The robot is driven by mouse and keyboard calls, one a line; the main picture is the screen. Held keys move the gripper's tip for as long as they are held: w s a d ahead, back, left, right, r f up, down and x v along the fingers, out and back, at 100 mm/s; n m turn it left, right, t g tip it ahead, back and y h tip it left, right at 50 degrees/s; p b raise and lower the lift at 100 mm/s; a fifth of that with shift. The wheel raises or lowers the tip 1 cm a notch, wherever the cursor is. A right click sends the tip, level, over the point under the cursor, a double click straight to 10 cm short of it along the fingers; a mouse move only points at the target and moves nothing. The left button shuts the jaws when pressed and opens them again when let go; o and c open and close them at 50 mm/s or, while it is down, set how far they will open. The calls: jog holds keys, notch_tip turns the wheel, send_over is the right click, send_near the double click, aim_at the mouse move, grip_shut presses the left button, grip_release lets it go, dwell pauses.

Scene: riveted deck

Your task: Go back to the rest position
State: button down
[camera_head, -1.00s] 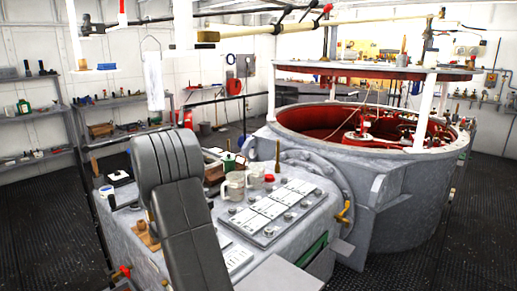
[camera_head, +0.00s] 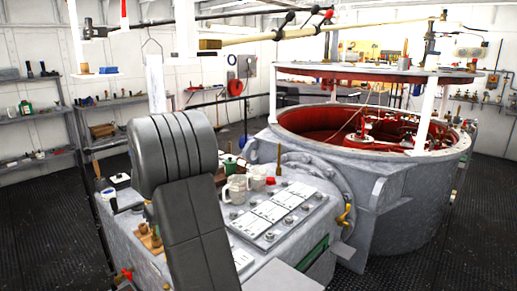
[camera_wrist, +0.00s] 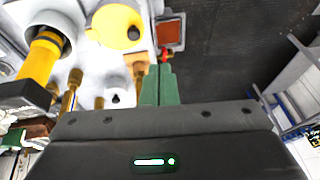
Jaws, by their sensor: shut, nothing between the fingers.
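My gripper (camera_wrist: 158,84) shows in the wrist view as two green fingers pressed together, shut, with nothing between them. My dark grey arm stands in front of the grey console (camera_head: 140,235) in the head view, bent at its padded elbow. It hides part of the console top. The gripper itself cannot be made out in the head view. In the wrist view a yellow-and-black cylinder (camera_wrist: 40,62) and brass fittings (camera_wrist: 72,88) lie left of the fingers, apart from them.
White mugs (camera_head: 236,186) and a button panel (camera_head: 278,212) are on the console top. A large round tank (camera_head: 410,190) with a red inside stands behind to the right. Shelves (camera_head: 110,102) line the left wall. Dark floor (camera_head: 470,250) is clear at the right.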

jog(key=w+f+b, duration=0.1)
jog(key=f, duration=0.2)
jog(key=w+f, duration=0.1)
jog(key=f, duration=0.3)
jog(key=w+f+b, duration=0.1)
jog(key=f, duration=0.3)
jog(key=shift+w+a+f+b, duration=0.1)
jog(key=shift+a+f+b, duration=0.05)
jog(key=shift+a+b, duration=0.2)
jog(key=w+d+p+v, duration=0.1)
jog(key=w+p+v, duration=0.2)
jog(key=v, duration=1.4)
jog(key=shift+w+r, duration=0.35)
jog(key=shift+w, duration=0.2)
